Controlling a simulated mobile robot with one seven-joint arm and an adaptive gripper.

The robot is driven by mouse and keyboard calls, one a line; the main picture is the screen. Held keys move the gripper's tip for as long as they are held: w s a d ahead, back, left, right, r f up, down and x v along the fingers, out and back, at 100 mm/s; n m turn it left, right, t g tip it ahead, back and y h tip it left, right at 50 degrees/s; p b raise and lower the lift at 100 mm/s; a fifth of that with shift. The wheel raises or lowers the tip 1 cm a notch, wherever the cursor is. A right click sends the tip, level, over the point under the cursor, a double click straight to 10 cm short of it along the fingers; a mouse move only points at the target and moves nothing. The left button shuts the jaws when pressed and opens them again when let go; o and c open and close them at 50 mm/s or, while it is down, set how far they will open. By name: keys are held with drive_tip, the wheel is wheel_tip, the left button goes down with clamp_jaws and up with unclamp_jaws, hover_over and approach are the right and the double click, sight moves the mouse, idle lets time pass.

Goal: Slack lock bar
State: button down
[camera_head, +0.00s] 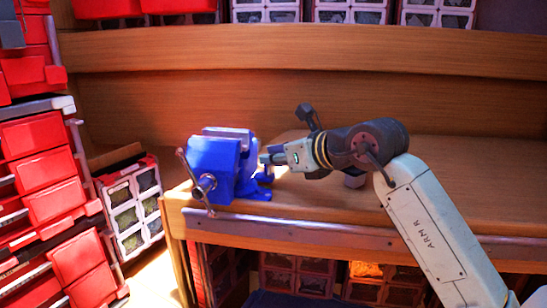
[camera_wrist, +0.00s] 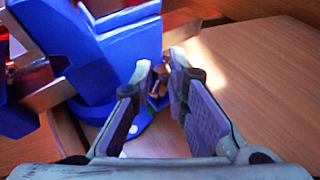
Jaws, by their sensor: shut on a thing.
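A blue bench vise (camera_head: 212,165) stands at the left end of the wooden bench, and its blue body (camera_wrist: 110,55) fills the upper left of the wrist view. My gripper (camera_head: 266,158) reaches in from the right, low beside the vise. In the wrist view my gripper (camera_wrist: 165,72) is shut on a small brownish metal piece, which looks like the lock bar (camera_wrist: 157,82), beside the vise's blue base (camera_wrist: 138,125). The fingers hide much of the bar. In the head view, the bar cannot be made out.
The vise's long screw handle (camera_head: 186,168) hangs on its left side, away from my gripper. The bench top (camera_head: 450,170) is clear to the right. Red drawers (camera_head: 45,165) stand at the left, and a metal rail (camera_head: 290,228) runs along the bench's front edge.

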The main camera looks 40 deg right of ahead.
drive_tip(key=n+y, duration=0.2)
drive_tip(key=y, duration=0.1)
drive_tip(key=shift+d+n+g+p, duration=0.3)
drive_tip(key=shift+f+n+y, duration=0.1)
drive_tip(key=shift+n+y, duration=0.5)
drive_tip(key=c, duration=1.6)
unclamp_jaws()
drive_tip(key=v, duration=1.2)
drive_tip(key=shift+d, duration=0.1)
drive_tip(key=shift+w, duration=0.1)
